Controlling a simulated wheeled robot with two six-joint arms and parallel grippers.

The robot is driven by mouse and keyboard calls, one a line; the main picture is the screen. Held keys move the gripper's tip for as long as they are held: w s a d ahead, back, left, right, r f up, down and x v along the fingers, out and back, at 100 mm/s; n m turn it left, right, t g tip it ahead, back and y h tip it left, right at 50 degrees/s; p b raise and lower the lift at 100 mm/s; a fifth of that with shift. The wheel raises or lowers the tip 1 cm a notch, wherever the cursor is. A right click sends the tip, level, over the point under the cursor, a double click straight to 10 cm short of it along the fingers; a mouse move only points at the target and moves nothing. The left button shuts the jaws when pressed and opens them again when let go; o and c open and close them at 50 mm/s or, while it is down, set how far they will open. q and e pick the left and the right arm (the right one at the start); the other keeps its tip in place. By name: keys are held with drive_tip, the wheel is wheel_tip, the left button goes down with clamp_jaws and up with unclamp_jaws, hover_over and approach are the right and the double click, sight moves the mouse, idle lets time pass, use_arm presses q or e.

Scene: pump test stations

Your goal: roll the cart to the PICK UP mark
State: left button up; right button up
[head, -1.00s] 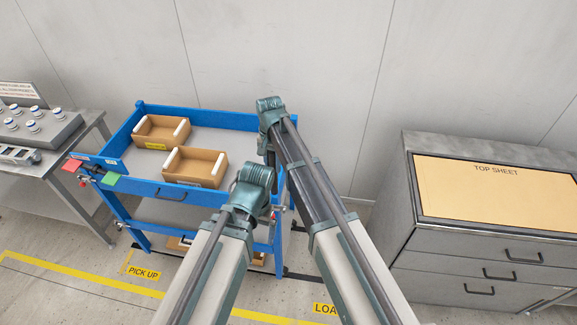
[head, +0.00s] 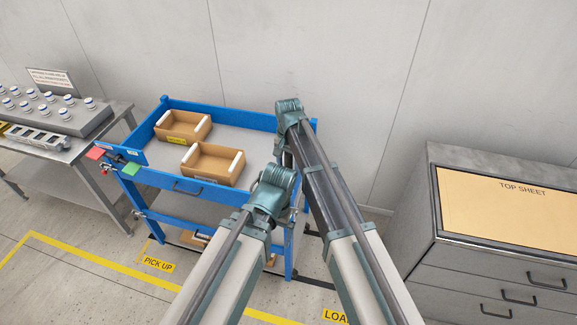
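The blue cart (head: 230,186) stands against the wall, left of centre, with two open cardboard boxes (head: 184,127) (head: 213,163) on its top shelf. The yellow PICK UP mark (head: 158,264) is on the floor just in front of the cart's left legs. My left gripper (head: 291,217) is at the cart's near right corner. My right gripper (head: 281,152) is at the cart's right end, farther back. Both point down and their fingers are mostly hidden by the wrists, so I cannot tell whether they hold the cart.
A grey bench (head: 84,146) with rows of small capped parts stands close to the cart's left. A grey drawer cabinet (head: 408,213) with a TOP SHEET panel stands at the right. A yellow floor line and a LOAD mark (head: 335,316) lie in front. Floor at front left is clear.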

drive_tip(key=shift+r, duration=0.15)
wheel_tip(320, 180, up, 14)
drive_tip(key=p, duration=1.4)
drive_tip(key=shift+f, duration=0.2)
drive_tip(key=shift+f, duration=0.1)
